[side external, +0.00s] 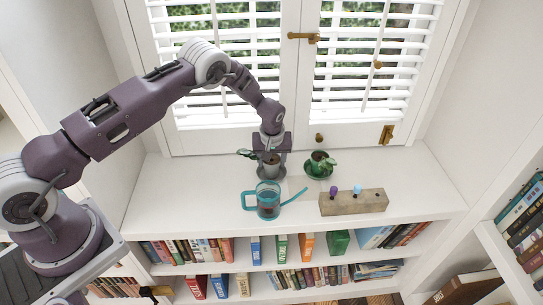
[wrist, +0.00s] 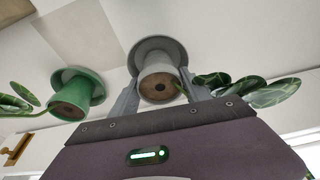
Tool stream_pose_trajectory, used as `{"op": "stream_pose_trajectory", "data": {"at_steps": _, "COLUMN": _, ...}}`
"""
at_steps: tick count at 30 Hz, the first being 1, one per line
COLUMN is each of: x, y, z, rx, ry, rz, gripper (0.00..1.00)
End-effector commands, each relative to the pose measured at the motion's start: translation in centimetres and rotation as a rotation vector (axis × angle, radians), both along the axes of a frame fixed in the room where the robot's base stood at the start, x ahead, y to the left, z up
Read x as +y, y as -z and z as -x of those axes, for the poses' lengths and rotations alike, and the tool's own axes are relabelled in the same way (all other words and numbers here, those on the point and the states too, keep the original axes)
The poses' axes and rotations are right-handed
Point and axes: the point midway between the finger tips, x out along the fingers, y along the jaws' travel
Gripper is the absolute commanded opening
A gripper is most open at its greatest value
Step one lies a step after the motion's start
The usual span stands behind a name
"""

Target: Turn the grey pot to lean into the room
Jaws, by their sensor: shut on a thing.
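The grey pot (side external: 271,168) stands on a grey saucer on the white sill near the window. In the wrist view the grey pot (wrist: 158,84) sits between my two fingers, with dark soil inside. Its plant's leaves (side external: 247,153) lean to the left in the side view, roughly along the window. They show at the right in the wrist view (wrist: 245,88). My gripper (side external: 270,158) comes down from above and is shut on the grey pot; in the wrist view my gripper (wrist: 160,90) has one finger on each side of it.
A green pot (side external: 319,161) with a leafy plant stands to the right on a green saucer. A teal watering can (side external: 267,203) stands in front, its spout pointing right. A wooden block (side external: 353,203) holds a purple and a blue item. Shutters (side external: 225,115) stand close behind; the sill's right end is clear.

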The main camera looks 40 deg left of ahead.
Motion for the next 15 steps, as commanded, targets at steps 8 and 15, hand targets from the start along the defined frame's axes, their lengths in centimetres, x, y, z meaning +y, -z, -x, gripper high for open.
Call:
{"op": "stream_pose_trajectory", "data": {"at_steps": 8, "x": 0.01, "y": 0.00, "z": -0.04, "rx": -0.001, "ry": 0.000, "rz": 0.000, "gripper": 0.68}}
{"op": "stream_pose_trajectory", "data": {"at_steps": 15, "x": 0.01, "y": 0.03, "z": -0.01, "rx": 0.000, "ry": 0.000, "rz": 0.000, "gripper": 0.80}}
